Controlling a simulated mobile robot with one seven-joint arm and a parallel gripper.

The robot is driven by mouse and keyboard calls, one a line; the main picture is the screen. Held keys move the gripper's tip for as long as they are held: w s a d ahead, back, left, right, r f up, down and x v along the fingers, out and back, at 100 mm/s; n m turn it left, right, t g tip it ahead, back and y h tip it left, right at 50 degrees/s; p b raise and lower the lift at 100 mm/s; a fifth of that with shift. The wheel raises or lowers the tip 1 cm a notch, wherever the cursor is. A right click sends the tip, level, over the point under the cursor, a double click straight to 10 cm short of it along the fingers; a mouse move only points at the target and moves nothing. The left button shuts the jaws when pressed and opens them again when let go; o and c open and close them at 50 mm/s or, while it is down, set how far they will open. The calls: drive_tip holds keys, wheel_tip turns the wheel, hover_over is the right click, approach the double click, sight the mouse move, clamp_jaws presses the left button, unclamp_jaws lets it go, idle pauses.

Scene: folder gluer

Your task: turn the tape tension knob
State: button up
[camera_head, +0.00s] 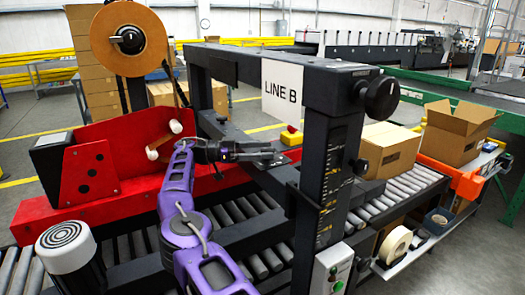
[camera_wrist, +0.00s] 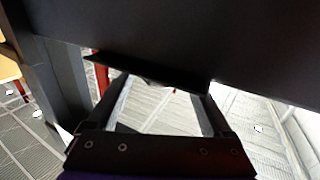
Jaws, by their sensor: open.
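A large roll of brown tape (camera_head: 150,32) stands upright at the upper left, above the red taping head (camera_head: 110,160). A black knob (camera_head: 130,40) sits at the hub of the roll; I take it for the tension knob. Another round black knob (camera_head: 381,97) is on the right end of the dark crossbeam. My gripper (camera_head: 278,157) is below the crossbeam, between the two knobs and apart from both, pointing right. In the wrist view its two fingers (camera_wrist: 158,88) are spread with nothing held between them. No knob shows in the wrist view.
A dark surface (camera_wrist: 190,40) fills the upper wrist view. Cartons (camera_head: 387,148) are on the roller conveyor (camera_head: 405,190) at right.

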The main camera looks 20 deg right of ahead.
sight(263, 150)
wheel_tip(263, 150, up, 10)
drive_tip(key=shift+p, duration=0.9)
